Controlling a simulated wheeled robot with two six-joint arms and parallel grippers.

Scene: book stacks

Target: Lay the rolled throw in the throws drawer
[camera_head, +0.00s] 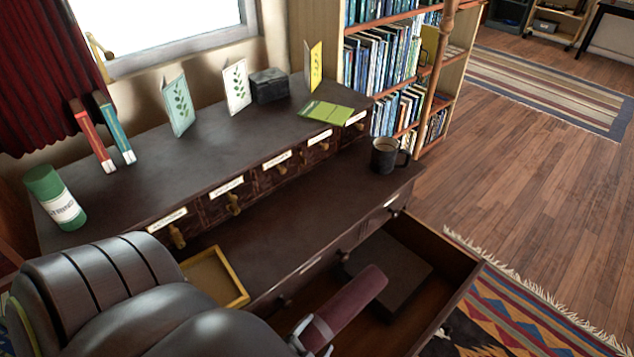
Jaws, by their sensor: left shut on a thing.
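The rolled throw (352,295) is a maroon cylinder with a paler band near its lower left end. My left gripper (315,336) is shut on that lower end at the bottom of the picture. The roll slants up to the right over an open drawer (455,300) of the dark wooden desk. Whether the roll touches anything in the drawer I cannot tell. A dark flat block (405,270) lies in the drawer, behind and right of the roll. No label shows on the open drawer. My right gripper is not in view.
A dark mug (384,156) stands on the desk's lower ledge near its right end. A yellow-rimmed tray (238,278) sits left of the drawer. A green canister (55,198), cards and books stand on the upper top. A patterned rug (520,310) lies right of the drawer.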

